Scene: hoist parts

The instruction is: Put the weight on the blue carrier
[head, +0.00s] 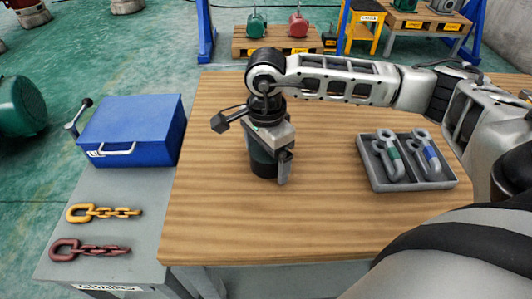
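My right gripper (272,165) points straight down over the middle-left of the wooden table. A dark green and black upright cylinder (262,163), which looks like the weight, is directly beneath its palm and beside the one finger that shows. The other finger is hidden, so I cannot tell whether the gripper is closed on it. The cylinder appears to stand on the table. A grey tray (420,186) at the right holds two grey shackle-like pieces, one with a green band (393,153) and one with a blue band (432,158). My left gripper is not in view.
A blue toolbox (135,130) stands on the grey side bench at the left. A yellow chain (103,212) and a dark red chain (90,250) lie before it. The wooden table (220,220) is clear around the cylinder. Pallets with machines stand behind.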

